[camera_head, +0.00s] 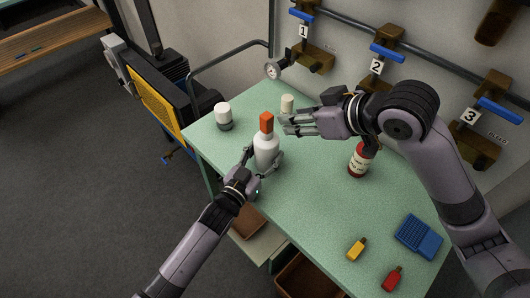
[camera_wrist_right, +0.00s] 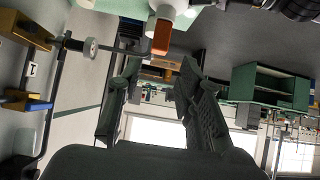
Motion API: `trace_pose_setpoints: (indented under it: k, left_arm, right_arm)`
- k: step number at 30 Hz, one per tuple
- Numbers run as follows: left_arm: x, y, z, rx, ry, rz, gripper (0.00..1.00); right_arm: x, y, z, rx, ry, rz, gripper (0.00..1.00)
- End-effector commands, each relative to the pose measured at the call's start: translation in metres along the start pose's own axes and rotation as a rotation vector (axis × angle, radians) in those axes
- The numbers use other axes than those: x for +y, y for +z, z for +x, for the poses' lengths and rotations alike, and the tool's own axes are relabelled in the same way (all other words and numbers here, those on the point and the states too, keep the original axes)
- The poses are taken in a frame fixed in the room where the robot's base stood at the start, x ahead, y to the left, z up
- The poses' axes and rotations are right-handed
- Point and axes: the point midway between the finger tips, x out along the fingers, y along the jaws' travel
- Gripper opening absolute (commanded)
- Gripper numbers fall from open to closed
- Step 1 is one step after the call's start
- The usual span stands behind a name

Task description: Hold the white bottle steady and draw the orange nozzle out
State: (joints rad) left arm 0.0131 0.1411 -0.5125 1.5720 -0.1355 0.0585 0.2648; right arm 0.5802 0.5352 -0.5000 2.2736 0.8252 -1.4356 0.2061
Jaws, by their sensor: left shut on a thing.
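The white bottle (camera_head: 266,152) stands upright on the green table in the head view, with the orange nozzle (camera_head: 266,122) in its top. My left gripper (camera_head: 264,163) is shut on the bottle's lower body, a finger on each side. My right gripper (camera_head: 285,122) is open and empty, its fingertips just right of the nozzle at about its height. In the right wrist view the picture is upside down: the orange nozzle (camera_wrist_right: 161,37) hangs from the white bottle (camera_wrist_right: 170,6), beyond the spread fingers of the right gripper (camera_wrist_right: 157,72).
A blue tray (camera_head: 418,237), a yellow bottle (camera_head: 356,249) and a red one (camera_head: 393,278) are at the front right.

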Motion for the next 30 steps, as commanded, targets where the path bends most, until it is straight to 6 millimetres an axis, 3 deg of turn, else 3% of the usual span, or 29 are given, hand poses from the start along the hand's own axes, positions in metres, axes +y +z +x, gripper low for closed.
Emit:
trace_pose_setpoints:
  k: [5, 7, 11, 14, 22, 26, 30]
  left_arm:
    - [0.0, 0.0, 0.0, 0.0, 0.0, 0.0, 0.16]
    - [0.0, 0.0, 0.0, 0.0, 0.0, 0.0, 0.16]
    - [0.0, 0.0, 0.0, 0.0, 0.0, 0.0, 0.16]
    - [0.0, 0.0, 0.0, 0.0, 0.0, 0.0, 0.16]
    - [0.0, 0.0, 0.0, 0.0, 0.0, 0.0, 0.16]
    - [0.0, 0.0, 0.0, 0.0, 0.0, 0.0, 0.16]
    - [0.0, 0.0, 0.0, 0.0, 0.0, 0.0, 0.16]
  right_arm:
    - [0.0, 0.0, 0.0, 0.0, 0.0, 0.0, 0.34]
    - [0.001, -0.001, 0.0, 0.004, 0.002, -0.001, 0.39]
    - [0.006, -0.017, 0.004, 0.055, 0.026, -0.01, 0.42]
    - [0.016, -0.047, 0.009, 0.153, 0.07, -0.032, 0.42]
    - [0.037, -0.174, 0.003, 0.584, 0.245, -0.236, 0.42]
    - [0.022, -0.235, -0.014, 0.813, 0.308, -0.426, 0.42]
    - [-0.018, -0.284, -0.032, 1.039, 0.334, -0.695, 0.42]
